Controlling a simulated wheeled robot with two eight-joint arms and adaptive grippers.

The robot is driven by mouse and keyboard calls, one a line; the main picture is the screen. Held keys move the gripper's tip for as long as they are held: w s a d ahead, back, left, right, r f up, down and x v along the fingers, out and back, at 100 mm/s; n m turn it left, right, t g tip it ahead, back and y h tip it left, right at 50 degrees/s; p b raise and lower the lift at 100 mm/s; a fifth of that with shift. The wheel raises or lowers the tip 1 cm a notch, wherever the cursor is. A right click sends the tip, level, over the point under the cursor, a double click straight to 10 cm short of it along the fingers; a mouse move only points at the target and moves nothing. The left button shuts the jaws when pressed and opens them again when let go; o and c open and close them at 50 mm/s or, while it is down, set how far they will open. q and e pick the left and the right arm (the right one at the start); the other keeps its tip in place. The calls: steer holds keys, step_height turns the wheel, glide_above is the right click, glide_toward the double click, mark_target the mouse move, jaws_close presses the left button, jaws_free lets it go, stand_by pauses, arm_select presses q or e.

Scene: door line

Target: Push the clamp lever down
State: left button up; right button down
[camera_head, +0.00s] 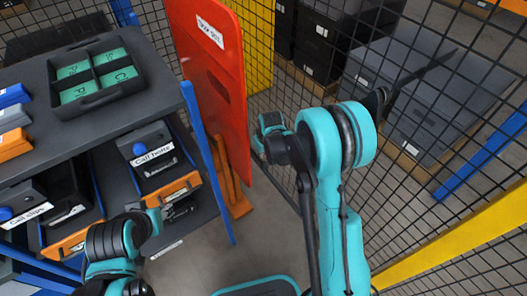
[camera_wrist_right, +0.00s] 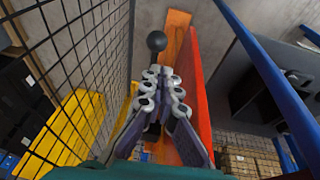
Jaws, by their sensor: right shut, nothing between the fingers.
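A black ball knob (camera_wrist_right: 156,41), which looks like the end of the clamp lever, shows in the right wrist view just beyond my fingertips. In the head view the red panel (camera_head: 212,75) stands upright in the orange stand (camera_head: 236,205); the knob is not visible there.
A grey shelf (camera_head: 150,65) with a blue post (camera_head: 207,160) stands left of the panel, holding a black tray (camera_head: 97,104) and labelled bins (camera_head: 155,160). Black mesh fencing (camera_head: 430,170) with a yellow rail (camera_head: 455,240) closes the right side. Bare floor shows between.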

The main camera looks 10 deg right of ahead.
mark_target(263, 163)
steer(key=f, duration=0.2)
steer(key=f+b, duration=0.1)
steer(key=f, duration=0.1)
steer(key=f+b, duration=0.1)
steer(key=shift+w+d+f, duration=0.3)
steer(key=shift+d+f, duration=0.1)
arm_select(q)
step_height(263, 163, down, 3)
steer(key=shift+r, duration=0.2)
